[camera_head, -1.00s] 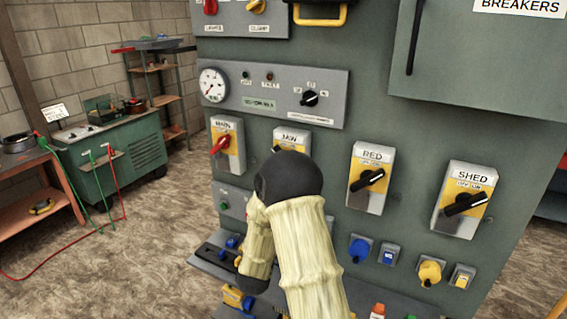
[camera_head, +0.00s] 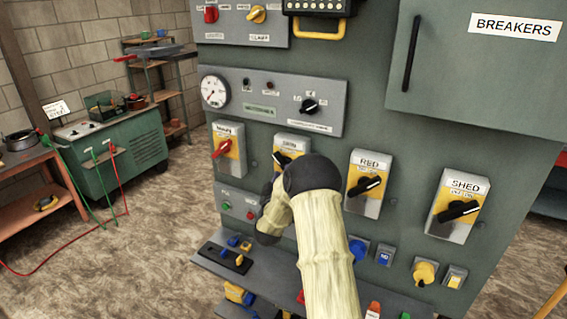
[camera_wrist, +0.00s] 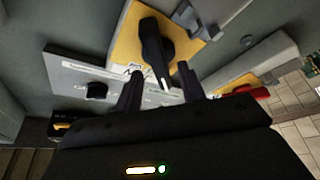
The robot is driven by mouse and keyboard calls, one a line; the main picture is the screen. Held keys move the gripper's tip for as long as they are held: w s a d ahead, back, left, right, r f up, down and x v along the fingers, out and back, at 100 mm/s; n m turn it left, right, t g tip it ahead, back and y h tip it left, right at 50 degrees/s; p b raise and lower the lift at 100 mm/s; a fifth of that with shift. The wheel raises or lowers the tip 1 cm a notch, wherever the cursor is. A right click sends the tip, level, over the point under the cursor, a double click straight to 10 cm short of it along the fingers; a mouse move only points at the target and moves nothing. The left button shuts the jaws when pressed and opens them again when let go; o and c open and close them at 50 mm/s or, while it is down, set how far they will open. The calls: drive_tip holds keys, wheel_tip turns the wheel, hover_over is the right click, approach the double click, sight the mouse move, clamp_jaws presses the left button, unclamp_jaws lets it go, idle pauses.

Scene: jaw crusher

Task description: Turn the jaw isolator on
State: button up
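The jaw isolator (camera_head: 291,143) is a yellow-and-grey box with a black rotary handle, second from the left in the isolator row. My arm hides its lower part in the head view. In the wrist view its yellow plate (camera_wrist: 126,48) and black handle (camera_wrist: 153,42) show at top centre, with a white mark at the handle's near end. My gripper (camera_wrist: 160,84) is open, its two dark fingers on either side of the handle's near end, with gaps visible. Whether they touch the handle I cannot tell. The fingers are hidden in the head view.
The main isolator (camera_head: 228,150) with a red handle is on the left. The red isolator (camera_head: 367,183) and shed isolator (camera_head: 458,206) have black handles on the right. A gauge panel (camera_head: 270,101) is above. A shelf (camera_head: 222,262) juts out below.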

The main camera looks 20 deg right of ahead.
drive_tip(key=shift+p+x, duration=0.55)
drive_tip(key=shift+x, duration=1.25)
clamp_jaws()
